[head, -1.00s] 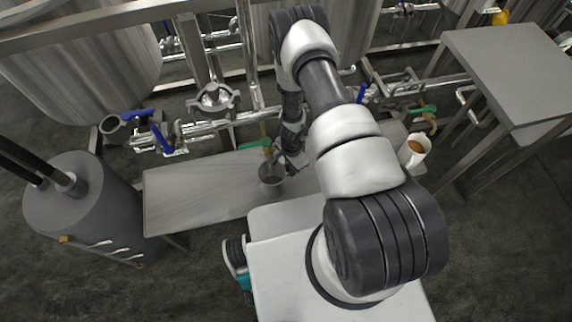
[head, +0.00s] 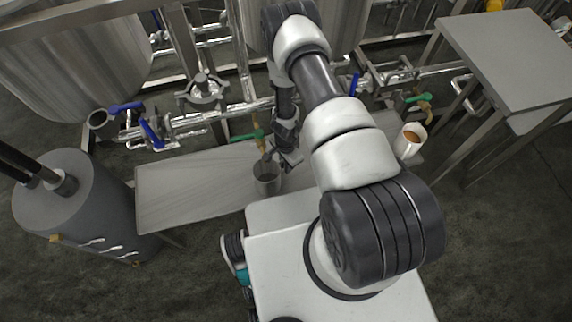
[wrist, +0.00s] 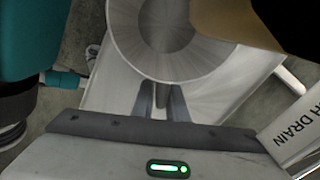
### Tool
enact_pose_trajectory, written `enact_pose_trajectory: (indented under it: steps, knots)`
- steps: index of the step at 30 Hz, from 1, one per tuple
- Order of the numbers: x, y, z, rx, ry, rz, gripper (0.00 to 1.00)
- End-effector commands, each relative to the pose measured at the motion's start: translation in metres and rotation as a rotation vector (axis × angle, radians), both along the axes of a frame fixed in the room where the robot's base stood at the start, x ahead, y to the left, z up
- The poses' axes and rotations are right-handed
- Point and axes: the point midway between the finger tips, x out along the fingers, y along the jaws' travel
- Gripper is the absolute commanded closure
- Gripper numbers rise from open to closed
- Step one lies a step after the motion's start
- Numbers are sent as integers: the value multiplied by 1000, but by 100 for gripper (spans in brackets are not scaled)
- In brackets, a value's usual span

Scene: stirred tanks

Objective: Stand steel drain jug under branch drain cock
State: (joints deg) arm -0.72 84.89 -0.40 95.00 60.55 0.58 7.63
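The steel jug (head: 266,183), an open grey cup, is at the bench's back edge in the head view. In the wrist view I look into the jug (wrist: 118,38). My gripper (head: 276,158) is at its back right side. In the wrist view the two fingers (wrist: 161,92) are close together at the jug's near side, seemingly on its handle, which they mostly hide. A drain cock with green handle (head: 246,136) and brass spout (head: 262,145) is just behind the jug. A tan, blurred part, likely that spout (wrist: 228,18), overlaps the jug's mouth in the wrist view. I cannot tell whether the jug touches the bench.
The low steel bench (head: 185,187) is clear to the left. A white cup with orange-brown contents (head: 408,143) stands near a second green-handled cock (head: 416,98). A grey cylinder (head: 75,215) stands at left. A label partly reads "A DRAIN" (wrist: 292,125).

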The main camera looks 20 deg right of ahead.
Motion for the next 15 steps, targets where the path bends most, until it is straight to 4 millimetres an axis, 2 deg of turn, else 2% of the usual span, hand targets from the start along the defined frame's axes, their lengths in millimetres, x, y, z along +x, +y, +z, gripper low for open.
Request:
enact_pose_trajectory:
  steps: [1,2,10,15]
  knots:
    - [3,-1,-3,-7,-7,-8,77]
    - [3,-1,-3,-7,-7,-8,72]
    - [4,-1,-4,-7,-8,-11,72]
    - [4,-1,8,-8,-10,-11,72]
